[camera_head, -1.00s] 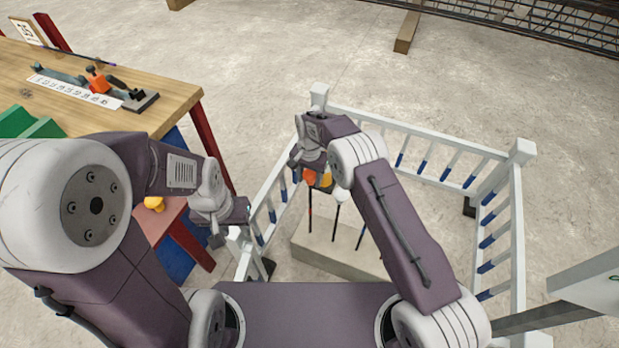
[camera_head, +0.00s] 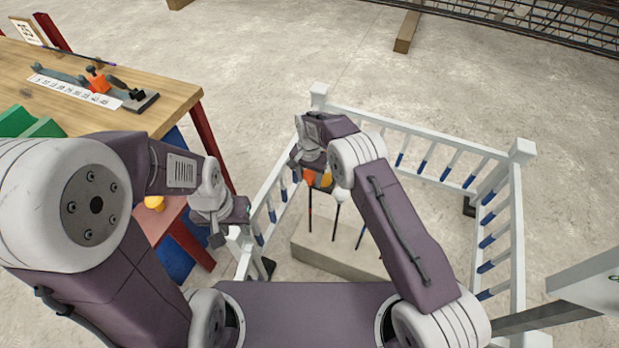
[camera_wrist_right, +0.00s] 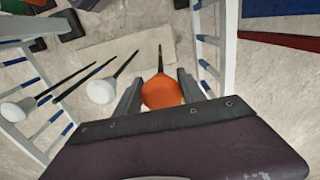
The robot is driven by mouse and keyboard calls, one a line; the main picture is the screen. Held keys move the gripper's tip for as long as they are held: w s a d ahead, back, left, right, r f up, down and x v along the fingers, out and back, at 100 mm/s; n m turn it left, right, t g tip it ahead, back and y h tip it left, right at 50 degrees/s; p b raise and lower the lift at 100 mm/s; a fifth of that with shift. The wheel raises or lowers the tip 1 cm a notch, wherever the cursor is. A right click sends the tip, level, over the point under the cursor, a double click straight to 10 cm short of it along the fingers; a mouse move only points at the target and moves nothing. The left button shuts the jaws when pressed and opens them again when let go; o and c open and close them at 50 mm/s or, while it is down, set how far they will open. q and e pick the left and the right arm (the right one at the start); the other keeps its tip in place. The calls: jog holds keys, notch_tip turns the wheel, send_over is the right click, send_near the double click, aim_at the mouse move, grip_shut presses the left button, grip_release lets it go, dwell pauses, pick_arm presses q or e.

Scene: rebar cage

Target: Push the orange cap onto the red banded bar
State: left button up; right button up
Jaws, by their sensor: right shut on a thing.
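The orange cap (camera_wrist_right: 161,92) sits between the two fingers of my right gripper (camera_wrist_right: 160,90), which is shut on it. In the head view, the cap (camera_head: 309,177) shows just under my right gripper (camera_head: 311,168). A thin dark bar (camera_head: 310,212) with a reddish band rises straight below the cap. In the right wrist view this bar (camera_wrist_right: 160,57) runs up to the cap; I cannot tell how far it is inside. My left gripper (camera_head: 217,237) hangs by the fence's left corner, away from the bars; its fingers are too small to judge.
The bars rise from a concrete slab (camera_head: 330,258). A white fence (camera_head: 421,128) with blue-banded rails surrounds them. A wooden workbench (camera_head: 170,85) stands at left.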

aim_at(310, 174)
jog(key=shift+f+b, duration=1.65)
jog(key=shift+f, duration=0.85)
jog(key=o, duration=1.4)
notch_tip(310, 174, up, 9)
jog(key=shift+r+p, duration=0.1)
jog(key=shift+p, duration=0.85)
